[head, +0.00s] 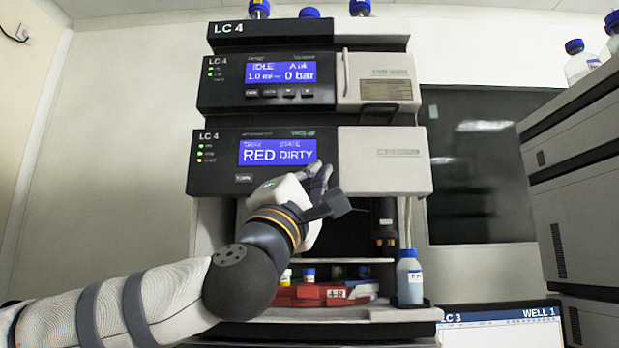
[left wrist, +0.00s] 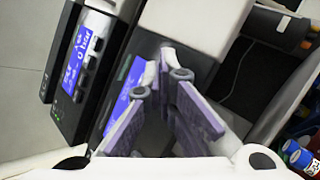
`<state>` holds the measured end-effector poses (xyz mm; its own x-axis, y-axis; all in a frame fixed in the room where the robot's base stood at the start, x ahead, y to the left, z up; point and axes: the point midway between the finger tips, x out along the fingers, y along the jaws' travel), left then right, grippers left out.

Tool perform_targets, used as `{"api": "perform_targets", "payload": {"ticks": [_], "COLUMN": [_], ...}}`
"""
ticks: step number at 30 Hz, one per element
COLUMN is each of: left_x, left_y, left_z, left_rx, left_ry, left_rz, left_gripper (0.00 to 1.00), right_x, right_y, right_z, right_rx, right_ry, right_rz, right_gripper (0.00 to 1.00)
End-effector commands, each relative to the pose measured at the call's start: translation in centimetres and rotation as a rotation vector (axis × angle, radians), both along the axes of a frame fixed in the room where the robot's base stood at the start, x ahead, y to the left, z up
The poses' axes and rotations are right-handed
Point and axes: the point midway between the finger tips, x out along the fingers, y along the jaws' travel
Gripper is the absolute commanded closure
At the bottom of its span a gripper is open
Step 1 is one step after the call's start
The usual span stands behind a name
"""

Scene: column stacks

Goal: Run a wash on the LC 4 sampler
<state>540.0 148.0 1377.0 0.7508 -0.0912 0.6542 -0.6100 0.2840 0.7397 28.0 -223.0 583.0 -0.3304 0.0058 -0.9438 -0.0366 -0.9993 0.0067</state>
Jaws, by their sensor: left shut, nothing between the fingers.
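The LC 4 sampler (head: 212,172) is the lower module of the stack. Its blue display (head: 278,152) reads RED and DIRTY, with a small button (head: 244,178) beneath its left side. My left gripper (head: 326,180) is in front of the sampler, just below and right of the display. It is shut and empty, and may hide other buttons; I cannot tell whether it touches the panel. In the left wrist view its fingers (left wrist: 170,66) meet near the sampler display (left wrist: 122,92). My right gripper is not in view.
The module above has a display reading IDLE and 0 bar (head: 280,73). Below the sampler, a red tray (head: 308,297) with capped vials sits in the open bay, beside a blue-capped bottle (head: 410,280). Another stack (head: 580,190) stands at right.

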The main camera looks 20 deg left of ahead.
Motion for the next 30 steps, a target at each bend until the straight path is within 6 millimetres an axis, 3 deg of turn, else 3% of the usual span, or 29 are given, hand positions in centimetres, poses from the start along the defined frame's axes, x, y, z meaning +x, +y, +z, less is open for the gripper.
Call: {"api": "perform_targets", "payload": {"ticks": [30], "left_x": [0.84], "left_y": [0.25], "left_z": [-0.01], "left_rx": [-0.001], "left_ry": [0.000], "left_rz": [-0.001], "left_gripper": [1.00], "right_x": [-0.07], "right_y": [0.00], "right_z": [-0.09], "right_rx": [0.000], "right_ry": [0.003], "right_rz": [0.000], "right_gripper": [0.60]}}
